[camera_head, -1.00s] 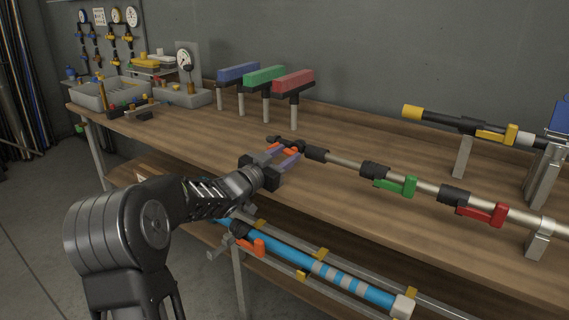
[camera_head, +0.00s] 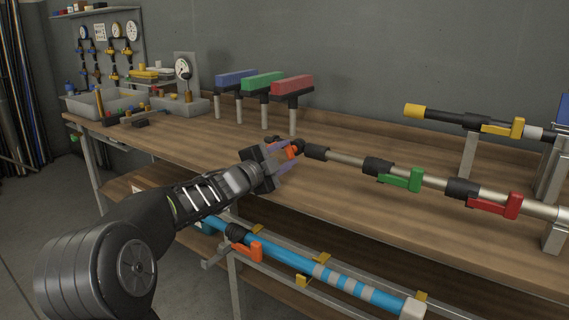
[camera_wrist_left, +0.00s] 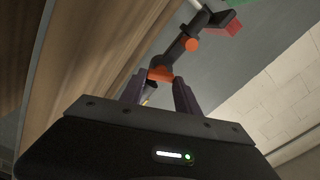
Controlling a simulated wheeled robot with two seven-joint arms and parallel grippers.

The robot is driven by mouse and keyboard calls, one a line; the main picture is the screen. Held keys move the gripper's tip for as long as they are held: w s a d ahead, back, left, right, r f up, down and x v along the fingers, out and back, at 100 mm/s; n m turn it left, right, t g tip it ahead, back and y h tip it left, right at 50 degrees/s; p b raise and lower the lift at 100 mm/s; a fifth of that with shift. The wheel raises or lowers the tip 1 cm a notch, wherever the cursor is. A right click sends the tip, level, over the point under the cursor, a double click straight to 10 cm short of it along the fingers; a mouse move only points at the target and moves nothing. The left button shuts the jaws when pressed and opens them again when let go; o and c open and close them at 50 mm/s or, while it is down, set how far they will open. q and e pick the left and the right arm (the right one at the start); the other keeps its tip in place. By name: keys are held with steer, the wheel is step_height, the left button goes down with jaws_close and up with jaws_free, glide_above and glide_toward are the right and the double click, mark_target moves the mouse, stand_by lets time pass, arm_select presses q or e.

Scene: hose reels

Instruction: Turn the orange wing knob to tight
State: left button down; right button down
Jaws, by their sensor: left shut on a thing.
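The orange wing knob (camera_head: 291,151) is at the left end of the pipe run on the workbench (camera_head: 225,150). My left gripper (camera_head: 283,159) is shut on it, and its purple-grey fingers partly hide it. In the left wrist view the orange knob (camera_wrist_left: 159,74) shows between the tips of the two fingers (camera_wrist_left: 157,84), with a dark fitting and another orange part beyond it. The exact angle of the wing is hard to tell. My right gripper is not in view.
A green lever (camera_head: 402,180) and a red lever (camera_head: 497,206) sit along the same pipe to the right. Blue, green and red T-shaped blocks (camera_head: 263,83) stand behind. A blue pipe (camera_head: 285,255) with an orange lever (camera_head: 248,251) lies on the lower shelf.

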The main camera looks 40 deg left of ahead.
arm_select(q)
steer(key=m+b, duration=0.1)
steer(key=m, duration=0.1)
steer(key=shift+f+m+b, duration=0.2)
steer(key=shift+m+b, duration=0.15)
steer(key=shift+m, duration=0.05)
steer(key=shift+m+b, duration=0.6)
steer(key=shift+m, duration=0.6)
steer(key=shift+r, duration=0.1)
steer(key=c, duration=0.9)
jaws_free()
steer(key=shift+s+d+p, duration=0.15)
steer(key=shift+s+p, duration=0.2)
steer(key=shift+s, duration=3.55)
